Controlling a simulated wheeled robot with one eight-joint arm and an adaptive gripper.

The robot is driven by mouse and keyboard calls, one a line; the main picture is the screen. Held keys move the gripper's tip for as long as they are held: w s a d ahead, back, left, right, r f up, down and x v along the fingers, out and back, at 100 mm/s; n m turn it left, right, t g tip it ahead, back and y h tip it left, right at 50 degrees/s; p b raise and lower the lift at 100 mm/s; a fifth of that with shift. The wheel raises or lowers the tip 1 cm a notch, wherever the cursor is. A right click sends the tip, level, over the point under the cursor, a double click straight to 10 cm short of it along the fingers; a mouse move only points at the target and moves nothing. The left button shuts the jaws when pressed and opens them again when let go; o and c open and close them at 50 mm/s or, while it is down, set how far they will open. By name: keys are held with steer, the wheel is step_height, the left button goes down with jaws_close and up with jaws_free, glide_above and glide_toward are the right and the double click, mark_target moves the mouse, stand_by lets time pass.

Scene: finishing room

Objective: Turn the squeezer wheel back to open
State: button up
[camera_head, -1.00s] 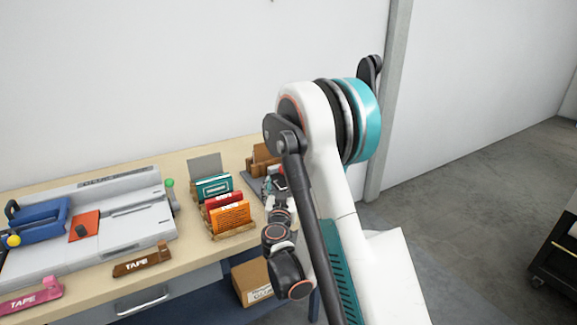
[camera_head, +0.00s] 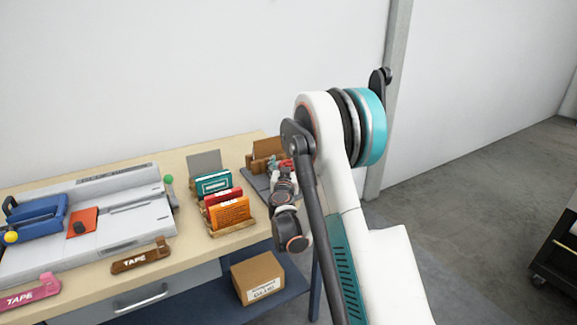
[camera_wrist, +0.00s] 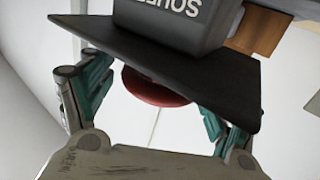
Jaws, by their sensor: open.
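The squeezer's dark base plate (camera_head: 254,183) lies at the right end of the workbench in the head view, partly hidden by my arm. In the wrist view its dark plate (camera_wrist: 170,62) crosses the picture, with a grey block bearing cut-off lettering (camera_wrist: 185,18). The red wheel (camera_wrist: 152,90) shows below the plate, its upper part hidden by it. My gripper (camera_wrist: 150,105) is open, with one teal finger to the left of the wheel and one to the right, apparently clear of it. In the head view a bit of red (camera_head: 286,163) shows beside the gripper.
A rack of teal, red and orange packets (camera_head: 228,213) stands close left of my arm. A brown wooden holder (camera_head: 266,150) stands behind the squeezer. A binding machine (camera_head: 120,225) fills the left of the bench. A cardboard box (camera_head: 257,277) sits on the shelf below.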

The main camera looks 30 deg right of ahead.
steer(key=shift+c, duration=0.6)
steer(key=c, duration=1)
